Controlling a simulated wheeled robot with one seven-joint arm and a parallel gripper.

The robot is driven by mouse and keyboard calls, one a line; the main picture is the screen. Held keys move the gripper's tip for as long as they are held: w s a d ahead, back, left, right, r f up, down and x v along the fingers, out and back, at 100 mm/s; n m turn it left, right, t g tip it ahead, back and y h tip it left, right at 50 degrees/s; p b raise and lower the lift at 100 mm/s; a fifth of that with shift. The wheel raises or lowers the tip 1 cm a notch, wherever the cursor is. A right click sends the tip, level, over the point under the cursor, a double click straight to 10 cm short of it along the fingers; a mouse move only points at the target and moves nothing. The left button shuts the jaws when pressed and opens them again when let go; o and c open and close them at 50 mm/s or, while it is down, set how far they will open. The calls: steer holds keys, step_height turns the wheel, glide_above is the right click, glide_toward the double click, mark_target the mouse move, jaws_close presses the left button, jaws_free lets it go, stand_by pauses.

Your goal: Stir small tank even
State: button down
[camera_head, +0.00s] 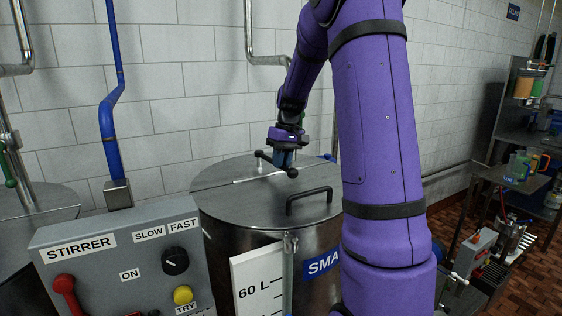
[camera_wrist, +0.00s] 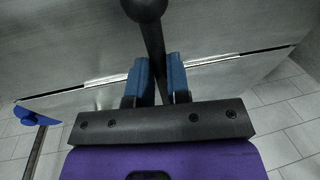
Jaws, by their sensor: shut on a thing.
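The small tank (camera_head: 318,290) is a steel drum with a flat lid (camera_head: 235,205) and a blue label partly hidden by my arm. A black bar handle with ball ends (camera_head: 265,156) sits on top of the lid. My gripper (camera_head: 282,158) is over the lid, shut on this bar. In the wrist view the black bar (camera_wrist: 152,42) runs between the blue fingertips (camera_wrist: 158,75), its ball end (camera_wrist: 144,9) beyond them. The tank's inside is hidden by the lid.
A grey stirrer box (camera_head: 115,255) with a red lever (camera_head: 66,288), black knob (camera_head: 175,261) and yellow button (camera_head: 183,295) stands front left. A lid grip (camera_head: 309,196) and a level scale (camera_head: 258,284) are on the tank. Shelves with containers (camera_head: 525,165) stand at right.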

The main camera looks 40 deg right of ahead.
steer(key=shift+d, duration=0.15)
steer(key=c, duration=1.1)
jaws_free()
step_height(320, 180, up, 11)
steer(key=d, duration=0.2)
steer(key=shift+s+f, duration=0.15)
